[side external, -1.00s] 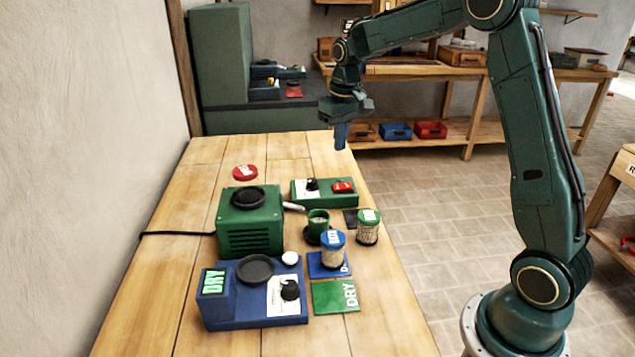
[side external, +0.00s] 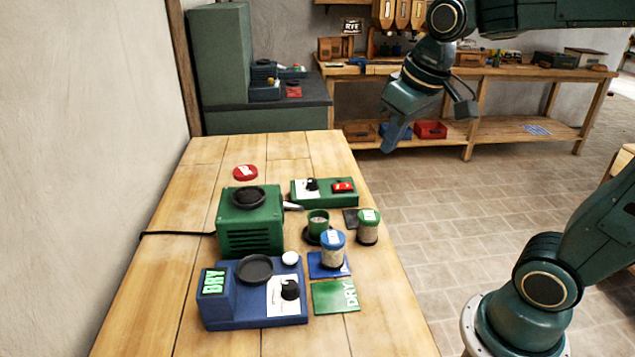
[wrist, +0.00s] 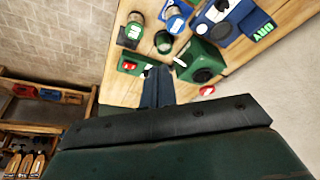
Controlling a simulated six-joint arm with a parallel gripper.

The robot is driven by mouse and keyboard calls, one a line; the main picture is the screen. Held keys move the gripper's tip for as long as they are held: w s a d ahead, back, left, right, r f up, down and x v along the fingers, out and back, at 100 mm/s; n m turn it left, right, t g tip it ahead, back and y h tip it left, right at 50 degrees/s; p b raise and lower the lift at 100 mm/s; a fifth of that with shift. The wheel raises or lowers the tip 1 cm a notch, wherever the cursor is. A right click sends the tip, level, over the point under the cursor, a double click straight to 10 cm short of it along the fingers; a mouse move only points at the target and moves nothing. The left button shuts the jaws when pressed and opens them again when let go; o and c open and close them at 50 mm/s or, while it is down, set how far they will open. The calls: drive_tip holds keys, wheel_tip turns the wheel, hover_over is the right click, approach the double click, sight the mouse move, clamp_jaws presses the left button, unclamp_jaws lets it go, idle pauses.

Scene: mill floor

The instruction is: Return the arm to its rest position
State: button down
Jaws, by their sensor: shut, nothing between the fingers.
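My gripper (side external: 396,136) is in the air to the right of the wooden workbench (side external: 190,290), tilted down, over the aisle in the side view. Its fingers are shut with nothing between them. In the wrist view the shut fingers (wrist: 157,88) point toward the bench, which shows beyond them. My arm stands at the right, its upper links partly out of frame.
The bench holds a blue DRY machine (side external: 230,318), a green machine (side external: 248,240), a green switch box (side external: 325,198), a blue-lidded jar (side external: 333,252) and a green-lidded jar (side external: 368,232). A back shelf (side external: 510,140) carries bins. The floor (side external: 440,230) beside the bench is clear.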

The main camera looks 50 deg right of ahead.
drive_tip(key=s+a+f+t, duration=0.1)
drive_tip(key=s+a+f, duration=0.1)
drive_tip(key=s, duration=0.8)
drive_tip(key=shift+s+a+f+n+t, duration=0.2)
drive_tip(key=shift+a+f+n+t, duration=0.15)
drive_tip(key=shift+a, duration=0.2)
idle(0.4)
